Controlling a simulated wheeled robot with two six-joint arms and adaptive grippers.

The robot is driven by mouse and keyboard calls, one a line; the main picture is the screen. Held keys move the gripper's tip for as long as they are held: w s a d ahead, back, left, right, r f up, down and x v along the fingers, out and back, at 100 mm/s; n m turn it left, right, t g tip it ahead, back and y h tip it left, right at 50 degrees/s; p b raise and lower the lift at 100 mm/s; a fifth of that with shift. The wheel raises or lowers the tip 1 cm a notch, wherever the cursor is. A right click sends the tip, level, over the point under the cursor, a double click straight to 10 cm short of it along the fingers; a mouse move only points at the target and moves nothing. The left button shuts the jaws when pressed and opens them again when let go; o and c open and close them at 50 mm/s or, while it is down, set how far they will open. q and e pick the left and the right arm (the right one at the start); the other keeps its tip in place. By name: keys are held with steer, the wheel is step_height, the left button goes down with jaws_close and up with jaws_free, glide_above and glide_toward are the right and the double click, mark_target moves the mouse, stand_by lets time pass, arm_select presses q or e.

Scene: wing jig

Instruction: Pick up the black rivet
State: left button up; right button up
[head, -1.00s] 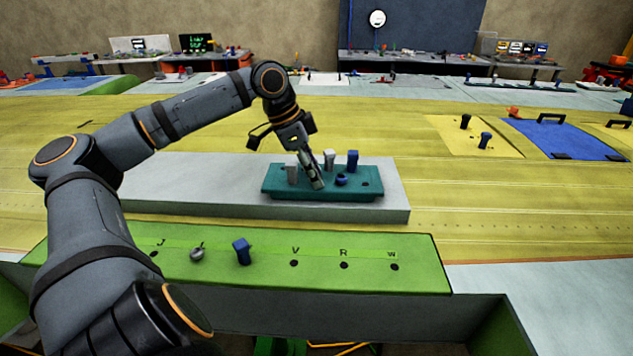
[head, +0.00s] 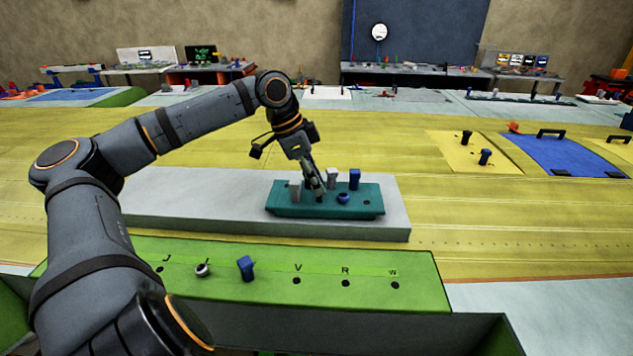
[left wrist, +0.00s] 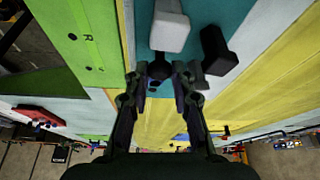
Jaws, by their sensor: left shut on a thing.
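The black rivet (left wrist: 160,70) shows as a dark round head between my left fingertips in the left wrist view. My left gripper (head: 319,196) is shut on it, low over the teal tray (head: 360,208); the rivet is mostly hidden by the fingers in the head view. I cannot tell whether it is still seated in the tray. A grey rivet (head: 295,192) stands close on the left and another grey rivet (head: 333,179) stands behind. A blue rivet (head: 355,179) and a low round blue one (head: 343,198) stand to the right. My right gripper is not in view.
The tray rests on a pale grey slab (head: 180,205). In front is a green lettered board (head: 320,262) with holes, a silver rivet (head: 202,270) and a blue rivet (head: 246,268).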

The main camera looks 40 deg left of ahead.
arm_select(q)
steer(key=s+r+b, duration=0.1)
steer(key=b, duration=0.2)
steer(key=shift+s+a+r+b, duration=0.1)
steer(key=shift+s+r+b, duration=0.2)
steer(key=shift+r+b, duration=0.1)
steer(key=s+a+r+b, duration=0.2)
steer(key=s+r+b, duration=0.3)
steer(key=s+r, duration=0.3)
steer(key=s, duration=0.4)
steer(key=shift+s+r+b, duration=0.15)
steer(key=shift+r+b, duration=0.15)
steer(key=shift+b, duration=0.05)
